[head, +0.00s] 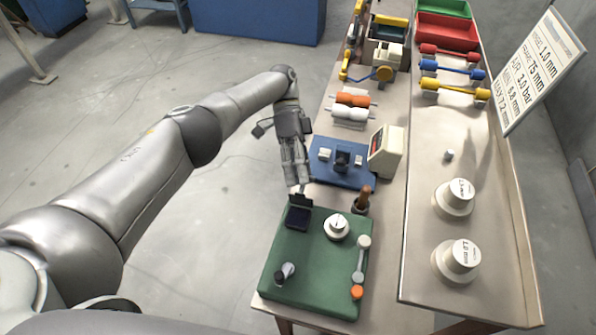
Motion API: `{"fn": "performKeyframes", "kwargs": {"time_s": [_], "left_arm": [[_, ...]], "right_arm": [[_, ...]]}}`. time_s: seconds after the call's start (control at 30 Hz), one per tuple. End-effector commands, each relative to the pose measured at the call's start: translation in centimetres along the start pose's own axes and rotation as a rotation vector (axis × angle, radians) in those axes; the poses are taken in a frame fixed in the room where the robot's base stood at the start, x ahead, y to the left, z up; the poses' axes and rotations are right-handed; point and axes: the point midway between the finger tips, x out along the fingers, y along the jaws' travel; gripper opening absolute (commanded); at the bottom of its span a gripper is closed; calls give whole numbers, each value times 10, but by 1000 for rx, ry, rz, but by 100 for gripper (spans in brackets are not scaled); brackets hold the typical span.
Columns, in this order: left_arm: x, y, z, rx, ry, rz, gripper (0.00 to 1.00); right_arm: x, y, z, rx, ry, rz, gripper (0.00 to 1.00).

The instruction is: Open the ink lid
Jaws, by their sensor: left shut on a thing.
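The ink box sits at the back left of the green mat (318,262), with a dark pad (297,219) showing inside. Its black lid (300,201) stands raised at the back edge of the box. My left gripper (300,186) reaches down from behind, shut on the lid at its upper edge. The fingertips are small in the view and partly merge with the lid. My right gripper is not in view.
The mat also holds a white round dial (337,226), a small dark-and-metal stamp (285,273) and an orange-and-grey tool (358,275). A wooden-handled stamp (363,198) stands at the mat's back right. A blue fixture (335,173) lies just behind.

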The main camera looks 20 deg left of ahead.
Motion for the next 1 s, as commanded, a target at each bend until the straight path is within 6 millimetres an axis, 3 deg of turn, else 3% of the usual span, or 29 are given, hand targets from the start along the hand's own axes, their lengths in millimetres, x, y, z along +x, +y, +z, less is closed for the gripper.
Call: {"fn": "performKeyframes", "kwargs": {"time_s": [0.27, 0.7, 1.0], "left_arm": [[-5, 6, -2, -2, 0, -6, 32], [-48, 65, -19, 2, -2, -5, 32], [-58, 79, -24, 1, -1, -2, 32]], "right_arm": [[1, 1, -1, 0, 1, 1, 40], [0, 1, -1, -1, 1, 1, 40], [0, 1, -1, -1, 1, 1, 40]]}}
